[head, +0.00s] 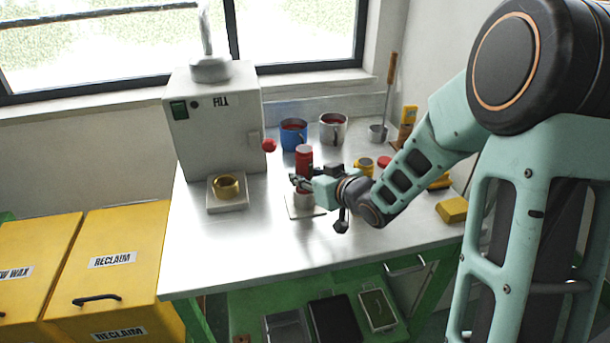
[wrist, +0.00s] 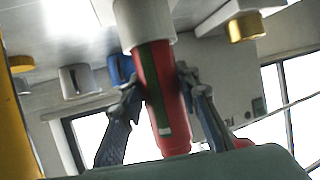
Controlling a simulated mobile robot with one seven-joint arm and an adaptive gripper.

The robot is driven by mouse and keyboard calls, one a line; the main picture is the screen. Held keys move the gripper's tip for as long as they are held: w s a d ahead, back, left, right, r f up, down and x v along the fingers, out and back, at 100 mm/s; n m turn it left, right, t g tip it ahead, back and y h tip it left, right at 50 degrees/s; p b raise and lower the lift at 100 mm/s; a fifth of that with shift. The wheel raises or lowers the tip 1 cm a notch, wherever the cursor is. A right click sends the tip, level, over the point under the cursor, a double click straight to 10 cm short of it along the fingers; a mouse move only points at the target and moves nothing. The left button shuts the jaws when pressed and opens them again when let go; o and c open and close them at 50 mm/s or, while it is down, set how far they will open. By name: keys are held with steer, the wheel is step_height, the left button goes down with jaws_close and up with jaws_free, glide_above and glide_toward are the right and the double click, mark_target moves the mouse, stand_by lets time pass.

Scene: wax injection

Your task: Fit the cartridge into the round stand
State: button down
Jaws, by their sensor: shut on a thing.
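The red cartridge (head: 304,156) stands upright above the round stand (head: 303,201), a pale cylinder on a flat plate. In the wrist view the cartridge (wrist: 160,90) shows a dark green stripe and lies between the two fingers. My gripper (head: 299,183) is shut on its sides; the fingers also show in the wrist view (wrist: 157,88). The cartridge's lower end meets the mouth of the pale stand (wrist: 144,22), which appears upside down at the top of that view. I cannot tell how deep the cartridge sits in it.
A grey machine (head: 212,120) stands at the left, with a brass cup (head: 226,187) on a block before it. A blue mug (head: 293,135) and a metal mug (head: 333,129) stand behind. Yellow blocks (head: 452,210) lie at the right. The table's front is clear.

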steer(key=shift+f+b, duration=0.3)
steer(key=shift+f, duration=0.05)
steer(key=c, duration=1.4)
jaws_free()
steer(key=shift+s+d, duration=0.1)
steer(key=v, duration=1.1)
steer(key=shift+s+d+r, duration=0.2)
steer(key=shift+s+d, duration=0.05)
steer(key=shift+s, duration=0.05)
